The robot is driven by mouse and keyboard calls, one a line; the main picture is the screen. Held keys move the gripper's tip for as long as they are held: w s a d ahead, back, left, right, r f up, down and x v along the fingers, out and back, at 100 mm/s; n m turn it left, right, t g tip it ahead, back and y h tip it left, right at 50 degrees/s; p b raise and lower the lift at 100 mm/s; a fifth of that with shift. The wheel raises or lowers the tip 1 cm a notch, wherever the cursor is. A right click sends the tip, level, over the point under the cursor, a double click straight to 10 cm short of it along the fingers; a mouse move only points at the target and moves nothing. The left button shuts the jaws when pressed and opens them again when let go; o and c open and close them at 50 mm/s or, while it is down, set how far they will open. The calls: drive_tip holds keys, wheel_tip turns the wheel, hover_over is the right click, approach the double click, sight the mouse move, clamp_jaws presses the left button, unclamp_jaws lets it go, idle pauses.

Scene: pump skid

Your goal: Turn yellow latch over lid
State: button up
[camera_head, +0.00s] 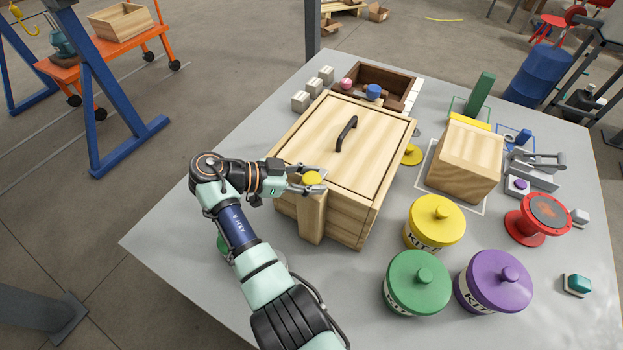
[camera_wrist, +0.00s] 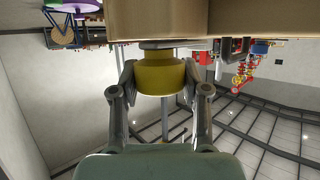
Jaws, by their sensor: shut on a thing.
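A wooden box with a flat wooden lid (camera_head: 320,150) and a black handle (camera_head: 347,130) stands on the grey table. A round yellow latch (camera_head: 313,178) sits on top of a wooden post (camera_head: 311,218) at the box's near left side. My gripper (camera_head: 312,182) is shut on this latch, with one finger on each side of it. In the wrist view the yellow latch (camera_wrist: 160,76) fills the space between the fingers, against the wooden post. A second yellow latch (camera_head: 412,155) shows at the box's right side. Whether the held latch overlaps the lid cannot be told.
Yellow (camera_head: 435,222), green (camera_head: 417,282) and purple (camera_head: 494,281) lidded tins stand right of the box, near the front. A wooden block (camera_head: 465,160) stands further right. A dark tray (camera_head: 375,88) and small pale blocks lie behind the box. The table's left front is mostly clear.

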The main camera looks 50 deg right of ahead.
drive_tip(key=shift+f, duration=0.15)
drive_tip(key=o, duration=1.2)
drive_tip(key=shift+c, duration=0.2)
